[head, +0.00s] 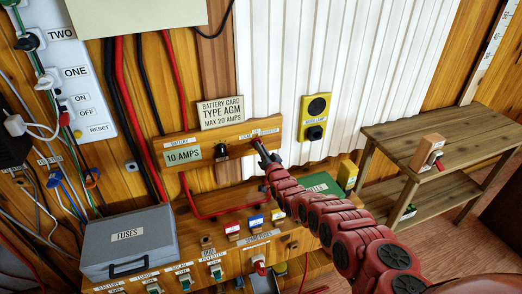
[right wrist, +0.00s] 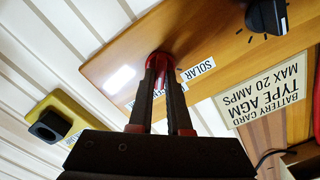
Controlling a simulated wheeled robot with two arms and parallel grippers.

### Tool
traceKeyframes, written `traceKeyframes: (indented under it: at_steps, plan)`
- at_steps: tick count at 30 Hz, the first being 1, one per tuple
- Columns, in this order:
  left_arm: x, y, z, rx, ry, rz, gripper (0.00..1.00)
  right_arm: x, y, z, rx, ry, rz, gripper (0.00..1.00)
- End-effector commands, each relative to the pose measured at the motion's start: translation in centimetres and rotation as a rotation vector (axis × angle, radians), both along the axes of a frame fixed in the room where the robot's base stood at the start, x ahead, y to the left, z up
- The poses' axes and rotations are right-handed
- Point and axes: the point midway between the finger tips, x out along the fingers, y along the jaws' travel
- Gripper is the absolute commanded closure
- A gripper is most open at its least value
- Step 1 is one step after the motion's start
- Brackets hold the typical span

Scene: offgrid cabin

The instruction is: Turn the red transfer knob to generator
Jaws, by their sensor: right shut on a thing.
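The red transfer knob (right wrist: 160,57) shows in the right wrist view on a wooden board, mostly covered by the fingers. A "SOLAR" label (right wrist: 197,70) is beside it; another label is partly hidden behind the fingers. My right gripper (right wrist: 161,70) is shut on the knob, one dark finger on each side. In the head view, this gripper (head: 261,148) reaches the right part of the wooden board (head: 205,158), and the knob is hidden there. Which position the knob points to cannot be told. My left gripper is not in view.
A black knob (head: 221,153) and a "10 AMPS" card (head: 183,154) are left on the same board. A yellow switch plate (head: 315,117) is to the right. Below stand a grey fuses box (head: 130,242) and a bench with switches. A wooden shelf (head: 400,138) is at right.

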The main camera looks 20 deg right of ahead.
Motion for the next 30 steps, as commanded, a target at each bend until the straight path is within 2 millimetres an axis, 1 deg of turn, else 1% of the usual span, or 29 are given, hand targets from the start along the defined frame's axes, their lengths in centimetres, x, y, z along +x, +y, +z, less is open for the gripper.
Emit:
traceKeyframes:
  at_steps: [3, 9, 24, 25, 29, 30]
  plan:
    - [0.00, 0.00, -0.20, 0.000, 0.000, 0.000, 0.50, -0.03, -0.09, -0.16, 0.055, 0.003, -0.002, 1.00]
    - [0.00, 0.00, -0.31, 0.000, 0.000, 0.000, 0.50, -0.04, -0.13, -0.16, 0.112, 0.007, -0.002, 1.00]
    - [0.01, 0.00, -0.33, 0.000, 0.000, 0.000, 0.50, -0.03, -0.12, -0.14, 0.131, 0.007, -0.002, 1.00]
    - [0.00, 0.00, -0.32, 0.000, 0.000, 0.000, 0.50, -0.04, -0.12, -0.16, 0.131, 0.007, -0.002, 0.80]
    - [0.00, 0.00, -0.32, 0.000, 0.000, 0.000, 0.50, -0.03, -0.10, -0.13, 0.130, 0.006, -0.001, 0.57]
    - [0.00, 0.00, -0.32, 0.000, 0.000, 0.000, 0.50, -0.02, -0.11, -0.11, 0.130, 0.006, -0.001, 0.54]
